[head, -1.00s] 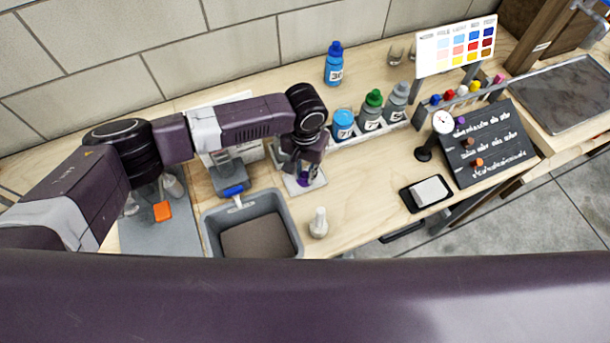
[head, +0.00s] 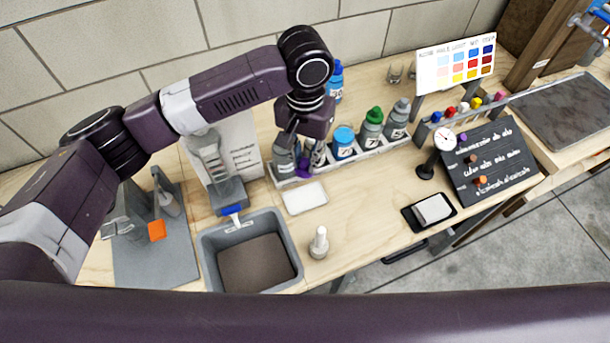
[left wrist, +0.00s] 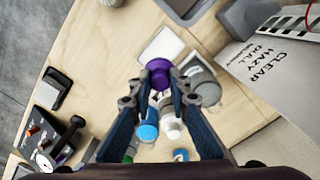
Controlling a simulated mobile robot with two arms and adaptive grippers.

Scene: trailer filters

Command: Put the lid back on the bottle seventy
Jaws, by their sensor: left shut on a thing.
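My left gripper (head: 302,158) is shut on a purple lid (head: 303,167). It holds the lid over the left end of the bottle rack (head: 350,156). In the left wrist view the purple lid (left wrist: 159,70) sits between the fingertips. Beyond the fingers there, a bottle with a pale top (left wrist: 170,127) stands between a blue-capped bottle (left wrist: 147,131) and a grey one (left wrist: 203,83). Which bottle is seventy cannot be read, as the gripper partly hides the rack's left end. My right gripper is not in view.
A white tile (head: 305,198) lies bare in front of the rack. A blue-capped bottle (head: 343,142), a green-capped bottle (head: 371,127) and a grey bottle (head: 397,119) stand in the rack. A grey bin (head: 287,243) and a small white bottle (head: 319,243) are nearer.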

